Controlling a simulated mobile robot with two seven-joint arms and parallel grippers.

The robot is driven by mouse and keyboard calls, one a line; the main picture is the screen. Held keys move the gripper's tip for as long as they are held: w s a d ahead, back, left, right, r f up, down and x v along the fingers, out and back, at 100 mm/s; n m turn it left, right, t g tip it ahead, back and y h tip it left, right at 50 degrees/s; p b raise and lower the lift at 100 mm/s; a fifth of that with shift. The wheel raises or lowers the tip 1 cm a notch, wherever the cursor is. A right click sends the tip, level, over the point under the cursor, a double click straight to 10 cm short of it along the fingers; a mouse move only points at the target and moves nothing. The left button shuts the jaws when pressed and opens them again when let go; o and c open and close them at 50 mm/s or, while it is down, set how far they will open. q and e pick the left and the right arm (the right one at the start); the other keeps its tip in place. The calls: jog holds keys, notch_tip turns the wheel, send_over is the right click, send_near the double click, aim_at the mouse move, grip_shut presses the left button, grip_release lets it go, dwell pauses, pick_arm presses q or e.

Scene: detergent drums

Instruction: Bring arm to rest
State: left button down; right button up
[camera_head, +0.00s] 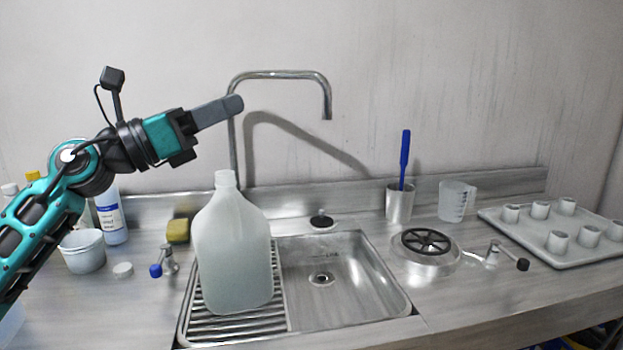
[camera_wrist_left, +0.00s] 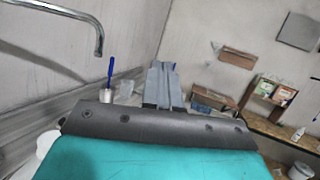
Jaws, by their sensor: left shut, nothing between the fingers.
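My left arm comes in from the left in the head view, raised above the counter. Its gripper (camera_head: 238,104) is shut and empty, pointing right in front of the tap's upright pipe. In the left wrist view the grey fingers (camera_wrist_left: 163,88) lie together with nothing between them. My right gripper is in neither view. A large translucent jug (camera_head: 232,250) stands upright on the ribbed drainboard, below and apart from my left gripper.
The curved tap (camera_head: 282,74) rises behind the sink basin (camera_head: 340,285). A sponge (camera_head: 178,231), white tub (camera_head: 83,250) and bottles stand left. A metal cup (camera_head: 399,203) with a blue-handled tool, measuring jug (camera_head: 455,201), round metal drum (camera_head: 426,252) and tray (camera_head: 560,257) of small cups stand right.

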pick_arm(q)
jog(key=s+a+f+m+t+y, duration=0.1)
jog(key=s+a+f+m+y, duration=0.15)
jog(key=f+m+y, duration=0.65)
jog(key=s+a+f+m+t+y, duration=0.2)
jog(key=a+f+m+y, duration=0.2)
jog(key=f+m, duration=0.85)
jog(key=s+a+f+m+t+y, duration=0.1)
jog(key=s+a+f+m+y, duration=0.25)
jog(key=f+m+y, duration=0.7)
jog(key=s+d+f+n+g+h, duration=0.1)
jog(key=s+f+g+h, duration=0.1)
jog(key=s+f+g, duration=0.45)
jog(key=s+f+n+g+h, duration=0.2)
jog(key=s+f, duration=0.1)
jog(key=s, duration=0.6)
jog(key=s+d+f+n+g+h, duration=0.1)
jog(key=s+f+g+h, duration=0.1)
jog(key=s+f+g, duration=0.45)
jog(key=w+d+f+t+h+p, duration=0.1)
jog(key=w+d+f+t, duration=0.1)
jog(key=w+f+t, duration=0.4)
jog(key=t, duration=0.4)
jog(key=shift+w+d+f, duration=0.15)
jog(key=shift+d+f, duration=0.15)
jog(key=shift+d, duration=0.1)
